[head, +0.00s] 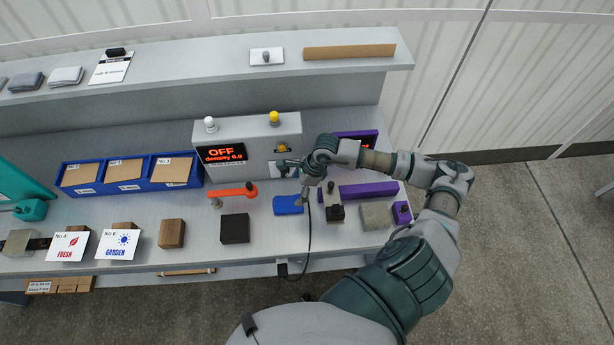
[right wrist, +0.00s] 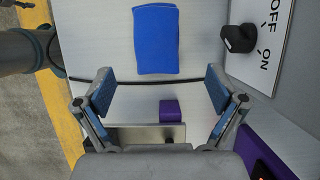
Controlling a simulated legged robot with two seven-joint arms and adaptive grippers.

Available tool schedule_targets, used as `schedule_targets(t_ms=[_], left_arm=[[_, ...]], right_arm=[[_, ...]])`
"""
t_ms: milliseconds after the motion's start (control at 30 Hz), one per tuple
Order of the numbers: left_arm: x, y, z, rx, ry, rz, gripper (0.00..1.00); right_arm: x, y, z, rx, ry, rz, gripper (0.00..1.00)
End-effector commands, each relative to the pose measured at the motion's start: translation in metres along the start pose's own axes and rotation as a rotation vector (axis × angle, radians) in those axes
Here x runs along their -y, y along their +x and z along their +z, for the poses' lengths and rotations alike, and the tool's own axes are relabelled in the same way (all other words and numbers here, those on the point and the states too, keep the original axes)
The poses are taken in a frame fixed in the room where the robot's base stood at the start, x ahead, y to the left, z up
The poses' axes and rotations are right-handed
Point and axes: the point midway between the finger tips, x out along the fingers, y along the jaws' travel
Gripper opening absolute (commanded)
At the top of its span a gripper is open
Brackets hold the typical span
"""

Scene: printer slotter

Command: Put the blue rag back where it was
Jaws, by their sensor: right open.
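The blue rag (head: 288,204) lies flat on the grey bench, in front of the grey control box. In the right wrist view the blue rag (right wrist: 156,42) is a folded rectangle beyond the fingertips. My right gripper (head: 293,180) is above the bench, close to the rag's far side. In the right wrist view my right gripper (right wrist: 158,80) has its two fingers spread wide with nothing between them, and the rag is apart from them. My left gripper is not in view.
The control box (head: 260,133) with an OFF display stands behind the rag. An orange-handled tool (head: 235,191) and a dark block (head: 235,228) are to its left. A small clamp-like device (head: 334,211) and purple bar (head: 369,190) are to its right. A black cable runs past the rag.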

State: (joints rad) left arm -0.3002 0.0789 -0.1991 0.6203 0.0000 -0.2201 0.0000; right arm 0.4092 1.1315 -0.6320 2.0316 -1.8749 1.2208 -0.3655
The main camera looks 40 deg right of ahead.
Motion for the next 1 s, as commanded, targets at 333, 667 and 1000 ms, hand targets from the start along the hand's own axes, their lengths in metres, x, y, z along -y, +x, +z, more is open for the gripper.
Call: schedule_targets(t_ms=[333,667,1000], left_arm=[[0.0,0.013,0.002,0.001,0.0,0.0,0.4],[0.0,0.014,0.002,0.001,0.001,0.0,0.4],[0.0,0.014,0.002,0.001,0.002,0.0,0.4]], right_arm=[[0.001,-0.074,0.0,-0.002,-0.001,-0.003,0.95],[0.0,-0.089,0.002,-0.001,0.0,-0.001,0.95],[0.001,-0.088,0.001,0.0,0.0,-0.001,0.95]])
